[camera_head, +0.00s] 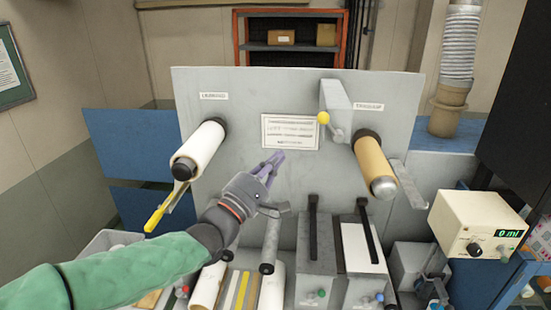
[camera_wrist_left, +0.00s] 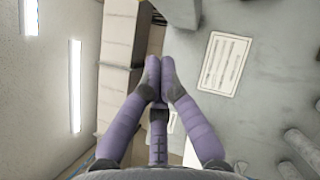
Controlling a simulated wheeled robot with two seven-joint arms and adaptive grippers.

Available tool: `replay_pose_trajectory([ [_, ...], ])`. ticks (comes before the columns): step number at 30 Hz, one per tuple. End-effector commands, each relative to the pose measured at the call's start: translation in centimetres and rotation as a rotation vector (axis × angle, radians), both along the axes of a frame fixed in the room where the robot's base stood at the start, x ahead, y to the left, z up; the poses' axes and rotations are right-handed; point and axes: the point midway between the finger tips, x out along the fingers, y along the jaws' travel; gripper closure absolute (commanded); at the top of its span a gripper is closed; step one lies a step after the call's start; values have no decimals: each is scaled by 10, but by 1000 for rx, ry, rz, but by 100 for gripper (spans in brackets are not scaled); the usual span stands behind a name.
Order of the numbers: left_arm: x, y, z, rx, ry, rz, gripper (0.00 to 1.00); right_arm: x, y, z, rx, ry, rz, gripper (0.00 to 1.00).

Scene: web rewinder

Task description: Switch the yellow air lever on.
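Two yellow-tipped levers show in the head view. A small lever with a yellow ball knob (camera_head: 323,118) sits on a grey box (camera_head: 338,95) at the upper right of the grey panel. A long yellow handle (camera_head: 158,212) hangs at the left, below the white roll. I cannot tell from the frames which one is the air lever. My left gripper (camera_head: 272,160), with purple fingers, is in front of the panel, left of and below the ball knob and apart from it. In the left wrist view its fingertips (camera_wrist_left: 160,68) meet with nothing between them. My right gripper is not in view.
A white roll (camera_head: 205,148) and a brown roll (camera_head: 373,162) stick out from the panel (camera_head: 250,95). A label plate (camera_head: 289,131) lies just behind my gripper. Units with black handles (camera_head: 313,225) stand below. A cream meter (camera_head: 478,222) is at the right.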

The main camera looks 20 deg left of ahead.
Motion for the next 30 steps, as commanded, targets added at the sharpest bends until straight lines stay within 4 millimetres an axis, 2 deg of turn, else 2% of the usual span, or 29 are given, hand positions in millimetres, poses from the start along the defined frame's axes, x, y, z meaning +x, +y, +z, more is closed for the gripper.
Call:
replay_pose_trajectory([
  [13,66,-18,25,-1,2,-2,100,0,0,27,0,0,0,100],
  [21,76,-42,43,-1,0,-1,100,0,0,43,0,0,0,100],
  [30,79,-46,44,0,1,1,100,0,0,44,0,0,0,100],
])
